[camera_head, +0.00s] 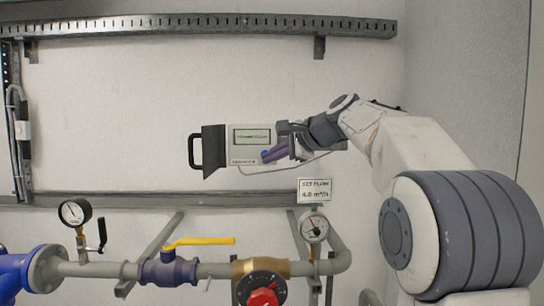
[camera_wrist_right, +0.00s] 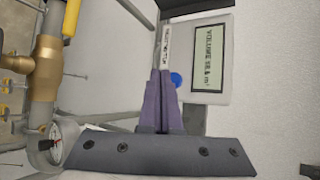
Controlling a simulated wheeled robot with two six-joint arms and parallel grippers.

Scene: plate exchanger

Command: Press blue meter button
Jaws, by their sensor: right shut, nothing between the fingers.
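The meter (camera_head: 252,158) is a light box on the wall with a greenish display and a dark open cover on its left. In the right wrist view its display (camera_wrist_right: 213,58) shows a line beginning with VOLUME. The round blue button (camera_wrist_right: 177,79) shows just beside my purple fingers, partly hidden by them. My right gripper (camera_head: 267,155) reaches in from the right, shut and empty, with its fingertips in front of the meter's lower right face. In the wrist view the fingertips (camera_wrist_right: 162,74) are close to the button; I cannot tell whether they touch it. My left gripper is not in view.
Below the meter runs a grey pipe with a yellow-handled valve (camera_head: 200,241), a red knob (camera_head: 263,298) and a gauge (camera_head: 314,228). A SET FLOW sign (camera_head: 314,190) hangs above that gauge. The wall left of the meter is clear.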

